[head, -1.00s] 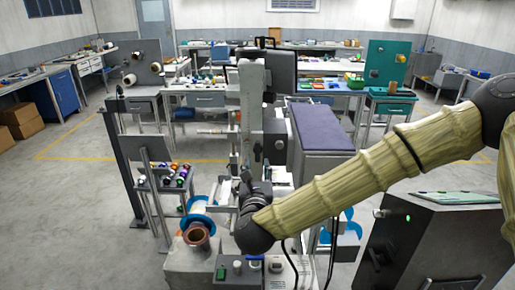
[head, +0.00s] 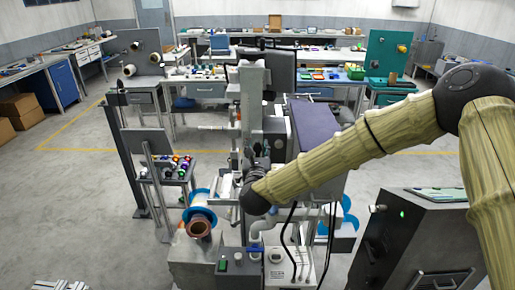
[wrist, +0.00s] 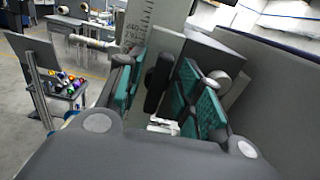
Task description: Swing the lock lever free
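In the wrist view my gripper (wrist: 160,97) has its two teal-padded fingers apart. A dark elongated bar with a rounded end (wrist: 158,82), which may be the lock lever, stands upright between them. I cannot tell whether either pad touches it. A small silver round knob (wrist: 220,79) sits by the right finger. Behind is the grey upright column with scale marks (wrist: 152,20), also in the head view (head: 252,105). In the head view my gripper's fingertips are hidden among the machine's dark parts.
A blue-rimmed reel with a copper-coloured hub (head: 199,228) lies left of my wrist. A control box with a green button (head: 238,264) is below. A dark cabinet (head: 425,240) stands right. Open floor lies further left.

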